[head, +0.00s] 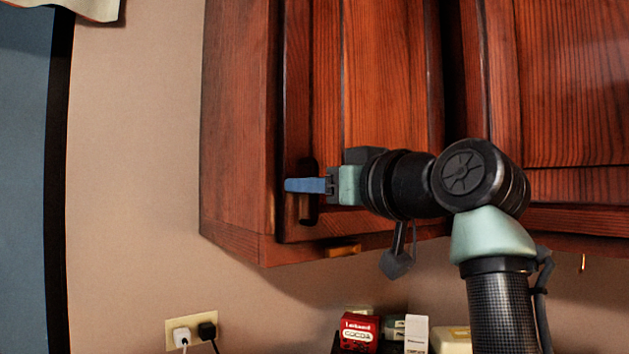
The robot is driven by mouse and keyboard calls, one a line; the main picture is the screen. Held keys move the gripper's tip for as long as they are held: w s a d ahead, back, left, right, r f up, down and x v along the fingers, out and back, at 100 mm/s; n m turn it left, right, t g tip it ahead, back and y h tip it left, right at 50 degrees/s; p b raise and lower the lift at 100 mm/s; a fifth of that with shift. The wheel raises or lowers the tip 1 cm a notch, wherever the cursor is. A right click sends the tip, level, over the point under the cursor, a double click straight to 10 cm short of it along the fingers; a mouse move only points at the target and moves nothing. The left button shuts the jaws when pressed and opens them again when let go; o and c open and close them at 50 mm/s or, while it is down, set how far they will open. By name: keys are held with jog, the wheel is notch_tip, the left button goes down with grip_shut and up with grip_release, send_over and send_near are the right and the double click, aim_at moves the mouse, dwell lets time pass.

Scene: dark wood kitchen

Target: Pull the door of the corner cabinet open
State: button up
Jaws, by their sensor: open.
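The corner cabinet (232,150) is reddish-brown wood and hangs on the wall. Its left door (385,80) looks closed. A dark upright handle (307,212) sits low on the door's left edge. My gripper (290,185) comes in from the right, in front of the handle, with its blue finger pointing left across it. The finger hides the middle of the handle. The jaws are open. From this side I cannot tell whether the fingers straddle or touch the handle. My wrist and arm cover the lower right part of the door.
Another cabinet door (575,80) is to the right. Below stand a red cocoa box (358,328), a white carton (416,335) and other items. A wall outlet (190,330) with two plugs is at lower left. The wall (140,150) left of the cabinet is bare.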

grip_shut()
dwell(1.4)
